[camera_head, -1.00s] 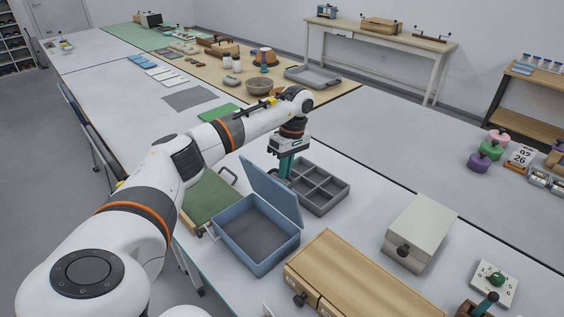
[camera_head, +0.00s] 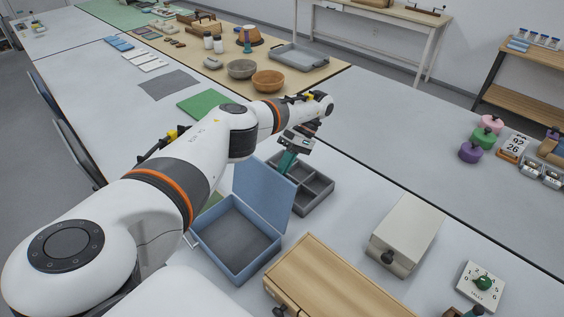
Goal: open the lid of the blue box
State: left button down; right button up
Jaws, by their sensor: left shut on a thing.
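The blue box (camera_head: 229,262) stands on the table in front of me, and its inside is empty. Its lid (camera_head: 262,194) is raised, standing steeply up from the box's far right side. My left gripper (camera_head: 287,163) is behind the top right edge of the lid, with its teal fingers pointing down. It is shut, but the lid and the view angle do not let me see clearly what lies between the fingertips. My right gripper is not in view.
A grey divided tray (camera_head: 318,196) sits right behind the lid. A wooden drawer box (camera_head: 335,281) stands close to the right, with a light grey box (camera_head: 407,236) and a dial plate (camera_head: 480,287) beyond. A green mat (camera_head: 205,103) lies farther back.

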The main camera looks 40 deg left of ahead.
pick_arm(q)
jog(key=shift+w+d+f, duration=0.1)
jog(key=shift+d+f, duration=0.15)
jog(key=shift+f, duration=0.4)
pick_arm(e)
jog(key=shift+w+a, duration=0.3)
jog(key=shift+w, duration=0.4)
pick_arm(q)
jog(key=shift+g, duration=0.3)
jog(key=c, duration=2)
grip_release()
jog(key=o, duration=0.3)
jog(key=shift+w+f, duration=0.1)
jog(key=shift+w, duration=0.1)
jog(key=shift+o, duration=1)
jog(key=shift+w+f, duration=0.2)
jog(key=shift+w, duration=0.1)
jog(key=shift+a+r, duration=0.15)
jog(key=shift+r, duration=0.1)
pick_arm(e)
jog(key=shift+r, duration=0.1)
